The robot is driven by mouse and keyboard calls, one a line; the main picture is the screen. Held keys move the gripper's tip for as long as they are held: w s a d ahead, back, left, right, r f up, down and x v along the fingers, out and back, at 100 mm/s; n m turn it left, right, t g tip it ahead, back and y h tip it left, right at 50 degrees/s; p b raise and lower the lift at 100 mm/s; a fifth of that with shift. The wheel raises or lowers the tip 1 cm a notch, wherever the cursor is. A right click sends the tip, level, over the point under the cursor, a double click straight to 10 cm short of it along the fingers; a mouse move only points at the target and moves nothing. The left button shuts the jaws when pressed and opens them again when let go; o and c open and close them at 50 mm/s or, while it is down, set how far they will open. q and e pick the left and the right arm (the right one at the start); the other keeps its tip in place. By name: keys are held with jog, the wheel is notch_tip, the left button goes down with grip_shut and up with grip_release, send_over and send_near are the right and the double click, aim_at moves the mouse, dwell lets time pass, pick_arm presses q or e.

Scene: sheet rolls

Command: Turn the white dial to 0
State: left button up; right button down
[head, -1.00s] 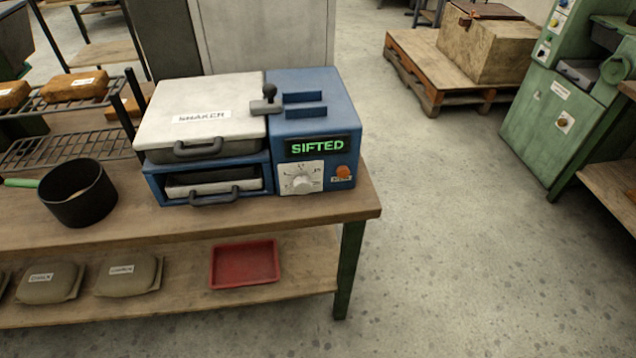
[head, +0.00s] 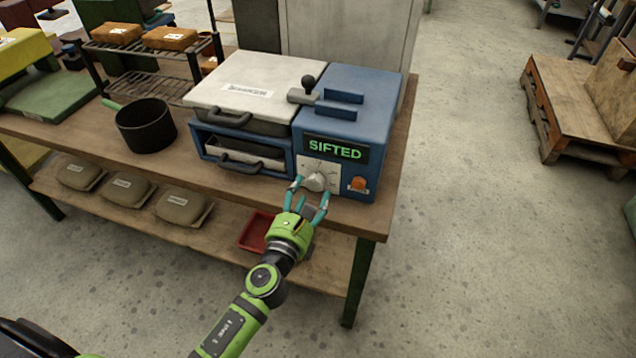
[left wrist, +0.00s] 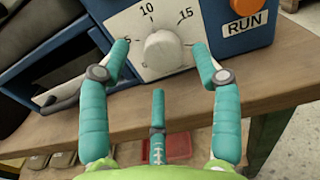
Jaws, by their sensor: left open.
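The white dial (head: 316,182) sits on a white scale plate on the front of the blue shaker machine (head: 362,110). I cannot tell which number the dial points to. My left gripper (head: 309,190) is open in front of the dial. In the left wrist view its teal fingers (left wrist: 160,62) stand to the left and right of the dial, with a third finger below. My right gripper is not in view.
An orange RUN button (head: 358,184) is just right of the dial. The green display (head: 335,149) above reads SIFTED. A black pot (head: 146,126) stands left on the bench. A red tray (head: 256,230) and several bags lie on the lower shelf. Open floor lies right.

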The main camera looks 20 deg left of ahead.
aim_at(313, 186)
pick_arm(q)
jog(key=w, duration=0.2)
jog(key=shift+w+d, duration=0.1)
jog(key=shift+w, duration=0.25)
jog(key=shift+w+d, duration=0.1)
jog(key=shift+w, duration=0.35)
jog(key=c, duration=1.2)
jog(key=shift+o, duration=0.2)
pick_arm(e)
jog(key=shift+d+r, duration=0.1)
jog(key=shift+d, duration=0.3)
